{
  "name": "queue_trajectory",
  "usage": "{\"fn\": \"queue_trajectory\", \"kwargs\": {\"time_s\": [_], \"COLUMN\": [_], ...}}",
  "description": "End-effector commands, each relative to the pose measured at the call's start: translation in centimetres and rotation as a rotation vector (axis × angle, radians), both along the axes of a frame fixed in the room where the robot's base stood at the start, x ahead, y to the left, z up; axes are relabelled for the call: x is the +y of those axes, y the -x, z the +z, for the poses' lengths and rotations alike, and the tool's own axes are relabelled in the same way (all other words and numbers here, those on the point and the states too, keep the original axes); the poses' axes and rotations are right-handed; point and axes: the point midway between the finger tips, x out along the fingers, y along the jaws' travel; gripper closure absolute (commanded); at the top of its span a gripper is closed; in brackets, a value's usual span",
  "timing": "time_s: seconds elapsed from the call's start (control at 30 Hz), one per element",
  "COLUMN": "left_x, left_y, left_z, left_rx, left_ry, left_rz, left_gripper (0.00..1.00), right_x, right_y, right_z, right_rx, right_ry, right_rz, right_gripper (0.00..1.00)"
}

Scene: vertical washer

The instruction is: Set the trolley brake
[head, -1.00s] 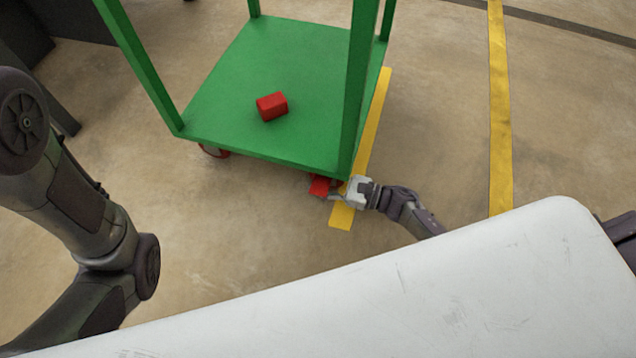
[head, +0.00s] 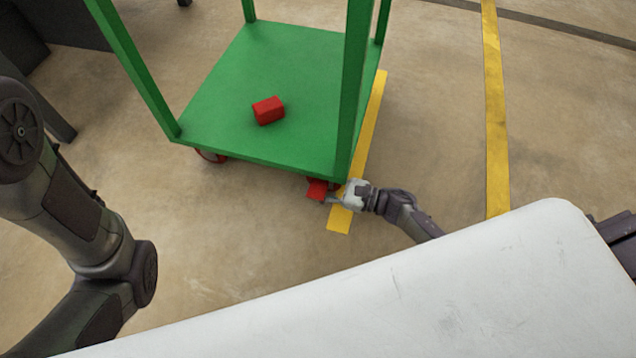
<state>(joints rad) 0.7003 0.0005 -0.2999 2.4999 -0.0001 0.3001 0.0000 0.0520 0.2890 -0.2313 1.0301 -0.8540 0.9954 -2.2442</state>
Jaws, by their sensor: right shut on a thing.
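The green trolley (head: 220,130) stands on the floor, its lower shelf and posts in view. A red brake pedal (head: 317,190) sticks out below its near right corner, by the caster. My right gripper (head: 334,197) is at the pedal's right side, low near the floor, and is shut on the brake pedal; its fingertips are small and partly hard to make out. A red caster (head: 212,156) shows under the near left corner. My left arm is at the left, but its gripper is out of view.
A red block (head: 268,110) lies on the trolley's lower shelf. Yellow floor lines (head: 496,130) run beside the trolley and further right. Dark furniture (head: 50,60) stands at the back left. The floor right of the trolley is clear.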

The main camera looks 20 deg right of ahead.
Motion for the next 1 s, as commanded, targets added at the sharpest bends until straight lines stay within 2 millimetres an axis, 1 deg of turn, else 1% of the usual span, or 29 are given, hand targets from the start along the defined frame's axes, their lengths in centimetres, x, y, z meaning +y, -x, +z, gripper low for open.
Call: {"fn": "queue_trajectory", "kwargs": {"time_s": [0.03,0.17,0.2,0.27,0.4,0.5,0.83,0.93,1.0], "left_x": [0.0,0.0,0.0,0.0,0.0,0.0,0.0,0.0,0.0], "left_y": [0.0,0.0,0.0,0.0,0.0,0.0,-0.1,-0.1,-0.1], "left_z": [0.1,0.0,0.0,0.0,0.0,0.0,0.0,0.0,0.0], "left_rx": [0.0,0.0,0.0,0.001,0.0,0.0,0.005,0.004,0.003], "left_ry": [0.0,0.0,0.0,0.0,0.0,0.0,0.002,0.002,0.001], "left_rz": [0.0,0.0,0.0,0.0,0.0,0.0,-0.001,-0.001,-0.001], "left_gripper": [0.29,0.29,0.29,0.29,0.29,0.29,0.29,0.29,0.29], "right_x": [1.8,1.8,1.8,1.8,1.7,1.6,1.1,0.4,-0.5], "right_y": [1.5,1.5,1.5,1.5,1.4,1.4,1.1,1.6,2.2], "right_z": [-0.2,-0.2,-0.2,-0.2,-0.2,-0.2,-0.2,-0.2,-0.3], "right_rx": [0.003,0.004,0.004,0.004,0.004,0.003,0.003,0.004,0.006], "right_ry": [-0.017,-0.018,-0.018,-0.018,-0.018,-0.017,-0.013,-0.012,-0.011], "right_rz": [0.048,0.048,0.048,0.048,0.047,0.045,0.036,0.035,0.035], "right_gripper": [1.0,1.0,0.48,0.38,0.15,0.0,0.0,0.0,0.0]}}
